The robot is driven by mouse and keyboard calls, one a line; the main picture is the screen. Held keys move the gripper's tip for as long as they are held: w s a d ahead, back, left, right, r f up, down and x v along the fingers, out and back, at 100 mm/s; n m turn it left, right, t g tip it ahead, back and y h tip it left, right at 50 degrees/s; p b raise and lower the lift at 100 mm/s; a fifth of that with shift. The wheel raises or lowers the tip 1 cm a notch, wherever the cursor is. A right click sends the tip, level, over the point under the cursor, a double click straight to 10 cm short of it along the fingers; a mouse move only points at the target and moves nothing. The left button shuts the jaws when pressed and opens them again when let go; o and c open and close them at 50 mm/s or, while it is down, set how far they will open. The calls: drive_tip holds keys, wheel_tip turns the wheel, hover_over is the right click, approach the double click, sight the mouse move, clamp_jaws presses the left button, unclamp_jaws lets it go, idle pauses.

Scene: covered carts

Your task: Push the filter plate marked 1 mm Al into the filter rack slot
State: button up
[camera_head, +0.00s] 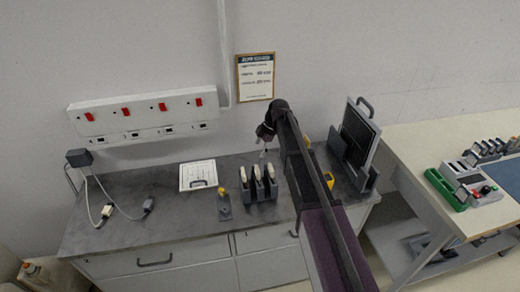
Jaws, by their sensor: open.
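A dark rack (262,194) stands near the front middle of the grey bench, with several upright pale-edged plates (258,172) in it. It looks like the filter rack; the marking 1 mm Al is too small to read on any plate. I cannot tell how deep each plate sits. My gripper (264,152) is small in the picture, above and behind the rack, pointing down with its fingers apart. It appears empty and clear of the plates. My arm hides the bench just right of the rack.
A small grey yellow-topped piece (224,207) stands left of the rack, and a white framed panel (198,175) lies behind it. A dark upright panel with a handle (357,135) stands at right. Cables (108,203) lie at left. A pale table (415,150) adjoins at right.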

drive_tip(key=shift+r+p, duration=1.65)
drive_tip(key=shift+r, duration=0.3)
drive_tip(key=s+d+f+m+h+b, duration=0.1)
drive_tip(key=s+d+f+m+b, duration=0.2)
drive_tip(key=s+d+m, duration=0.4)
drive_tip(key=s+d+f+m+h+b, duration=0.1)
drive_tip(key=s+d+f+m+b, duration=0.3)
drive_tip(key=s+d+m, duration=0.3)
drive_tip(key=s+d+f+m+t+h+b, duration=0.1)
drive_tip(key=s+d+f+m+h+b, duration=0.1)
drive_tip(key=s+d+m, duration=0.5)
drive_tip(key=s+d+f+b, duration=0.1)
drive_tip(key=s+f, duration=0.1)
drive_tip(key=s, duration=0.3)
drive_tip(key=shift+d+f, duration=0.3)
